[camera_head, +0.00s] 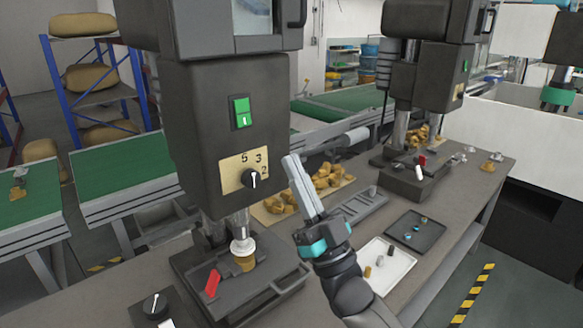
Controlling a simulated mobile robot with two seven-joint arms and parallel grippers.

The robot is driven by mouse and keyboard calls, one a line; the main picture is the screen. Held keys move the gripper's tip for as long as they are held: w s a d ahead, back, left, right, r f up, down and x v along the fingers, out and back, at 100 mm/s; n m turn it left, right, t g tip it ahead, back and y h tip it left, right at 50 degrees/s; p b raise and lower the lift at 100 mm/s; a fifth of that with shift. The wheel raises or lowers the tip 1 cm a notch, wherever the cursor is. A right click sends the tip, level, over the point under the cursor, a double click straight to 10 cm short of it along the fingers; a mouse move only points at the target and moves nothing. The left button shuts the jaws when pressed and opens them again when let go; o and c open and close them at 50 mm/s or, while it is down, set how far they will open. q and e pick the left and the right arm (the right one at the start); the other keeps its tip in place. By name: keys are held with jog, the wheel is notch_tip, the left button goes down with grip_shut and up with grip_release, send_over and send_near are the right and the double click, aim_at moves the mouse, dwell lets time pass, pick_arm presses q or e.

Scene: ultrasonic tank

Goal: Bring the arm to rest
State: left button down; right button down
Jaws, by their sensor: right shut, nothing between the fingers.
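My right arm comes in from the bottom, right of the middle. Its gripper (302,186) has long grey fingers pressed together and a teal band at its base. The fingers point up and are empty. They are seen in front of the workbench, right of the large dark machine (226,130) with a green switch and a numbered dial. My left gripper is not in view.
A white tray (398,262) with small cylinders and a dark tray (416,236) with small pieces lie right of my arm. Brown pieces (330,180) lie on a board behind the fingers. A second machine (425,75) stands at the back right.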

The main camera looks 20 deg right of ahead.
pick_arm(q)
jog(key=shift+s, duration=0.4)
